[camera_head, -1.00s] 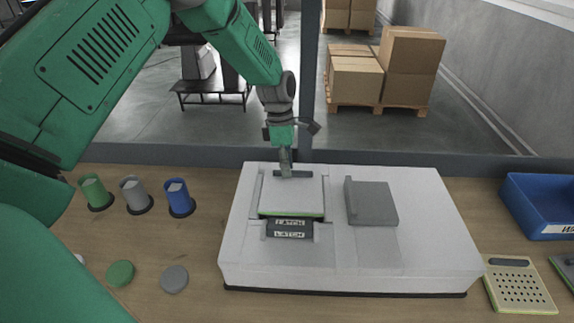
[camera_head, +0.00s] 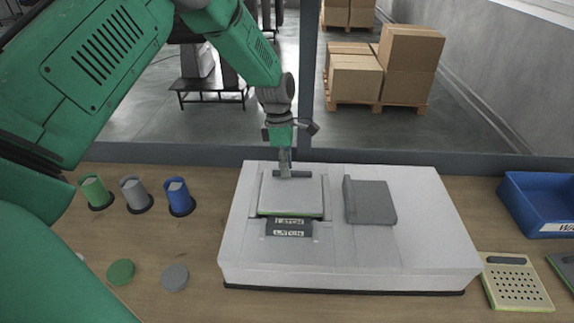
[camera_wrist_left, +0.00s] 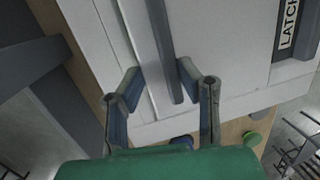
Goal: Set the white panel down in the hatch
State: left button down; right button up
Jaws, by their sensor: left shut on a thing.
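The white panel (camera_head: 291,197), with a green front edge, lies over the hatch (camera_head: 262,190) in the left part of the pale housing. It looks nearly level; I cannot tell if it is fully seated. A dark bar handle (camera_head: 292,174) runs along its far side. My left gripper (camera_head: 285,172) reaches down from behind and is shut on this handle. In the left wrist view the handle (camera_wrist_left: 160,50) runs between the two fingers (camera_wrist_left: 160,80). My right gripper is out of view.
A grey plate (camera_head: 370,202) lies on the housing (camera_head: 420,235), right of the panel. Green, grey and blue cups (camera_head: 180,198) stand left of the housing. A blue bin (camera_head: 540,205) and a perforated cream block (camera_head: 515,285) are on the right. My left arm covers the left side.

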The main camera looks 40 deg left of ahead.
pick_arm(q)
jog(key=shift+f, duration=0.35)
dwell(0.8)
jog(key=c, duration=1)
grip_release()
jog(key=shift+c, duration=0.2)
jog(key=shift+d+p+v, duration=0.2)
jog(key=shift+p+v, duration=0.6)
jog(key=shift+v, duration=0.35)
jog(key=shift+s+d+v, duration=0.1)
jog(key=shift+d+v, duration=0.05)
jog(key=shift+v, duration=0.6)
jog(key=shift+s+d+v, duration=0.15)
jog(key=shift+v, duration=0.65)
jog(key=shift+s+d+v, duration=0.1)
jog(key=shift+d+v, duration=0.05)
jog(key=shift+v, duration=0.6)
jog(key=shift+r, duration=0.15)
